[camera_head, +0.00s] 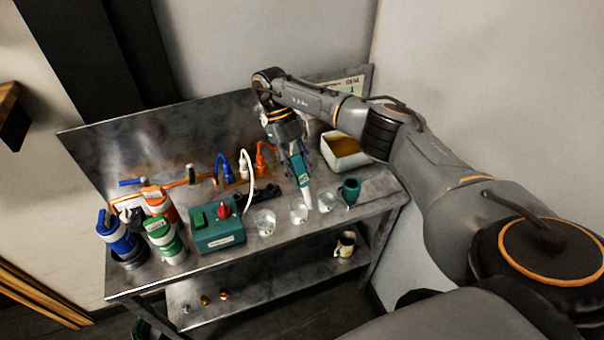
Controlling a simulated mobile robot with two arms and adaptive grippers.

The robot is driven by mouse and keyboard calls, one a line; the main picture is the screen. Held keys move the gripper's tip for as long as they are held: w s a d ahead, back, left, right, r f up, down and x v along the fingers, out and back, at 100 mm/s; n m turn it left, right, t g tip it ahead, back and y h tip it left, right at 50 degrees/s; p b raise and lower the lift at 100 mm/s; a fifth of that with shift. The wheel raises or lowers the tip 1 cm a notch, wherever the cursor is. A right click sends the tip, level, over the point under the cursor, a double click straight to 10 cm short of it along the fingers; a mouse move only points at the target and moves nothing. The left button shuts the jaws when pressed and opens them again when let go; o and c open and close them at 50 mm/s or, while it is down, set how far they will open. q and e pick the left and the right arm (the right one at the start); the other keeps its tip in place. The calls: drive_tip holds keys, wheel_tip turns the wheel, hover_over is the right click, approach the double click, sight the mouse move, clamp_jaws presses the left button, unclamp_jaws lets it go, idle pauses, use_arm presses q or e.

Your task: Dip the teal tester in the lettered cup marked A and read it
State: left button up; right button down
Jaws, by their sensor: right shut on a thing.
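My right gripper (291,150) is shut on the teal tester (301,172) and holds it tilted, white tip down. The tip is at or just over the middle clear cup (298,213); I cannot tell whether it is inside. Another clear cup (265,224) stands to the left and a third clear cup (326,203) to the right. The letters on the cups are too small to read, so I cannot tell which is A. No reading on the tester is legible. My left gripper is not in view.
A dark green cup-like holder (350,191) stands right of the clear cups. A teal box with a red knob (218,231) stands left of them. Blue, green and orange canisters crowd the left end. A white bin (345,152) is behind. A mug (345,245) is on the lower shelf.

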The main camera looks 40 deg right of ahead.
idle(0.9)
drive_tip(key=shift+r+p, duration=0.1)
drive_tip(key=shift+p, duration=0.25)
drive_tip(key=t+p, duration=0.2)
drive_tip(key=p, duration=0.1)
drive_tip(key=shift+r+p, duration=0.2)
drive_tip(key=shift+p, duration=0.15)
drive_tip(key=shift+s+d+f+t, duration=0.1)
drive_tip(key=shift+f+t, duration=0.25)
drive_tip(key=shift+t, duration=1.15)
drive_tip(key=shift+f+t+b, duration=0.1)
drive_tip(key=shift+t+b, duration=0.3)
drive_tip(key=shift+b, duration=0.05)
drive_tip(key=shift+t, duration=0.3)
